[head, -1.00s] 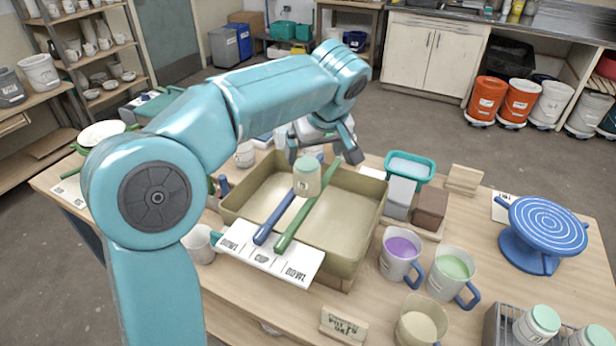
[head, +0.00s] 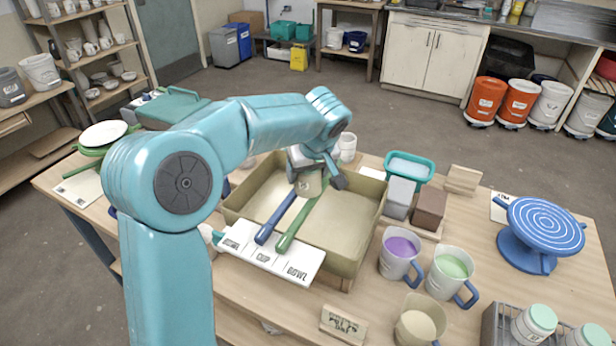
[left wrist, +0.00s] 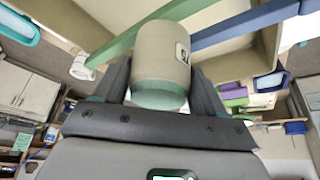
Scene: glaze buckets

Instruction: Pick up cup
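The cup (head: 308,184) is small and beige with a pale green top. It appears upright across the blue stick (head: 276,218) and the green stick (head: 298,222) over the basin. My left gripper (head: 315,178) is lowered around the cup from above and partly hides it. In the left wrist view the cup (left wrist: 162,58) sits between the two dark fingers (left wrist: 163,88), its green end towards the palm. The fingers look spread, one on each side; firm contact does not show. My right gripper is out of view.
The beige basin (head: 350,240) lies under the sticks. A white labelled card (head: 268,255) is at its front left. A purple-filled mug (head: 400,252) and a green-filled mug (head: 452,272) stand to the right. A grey block (head: 399,198) and a brown block (head: 430,208) stand beside the basin.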

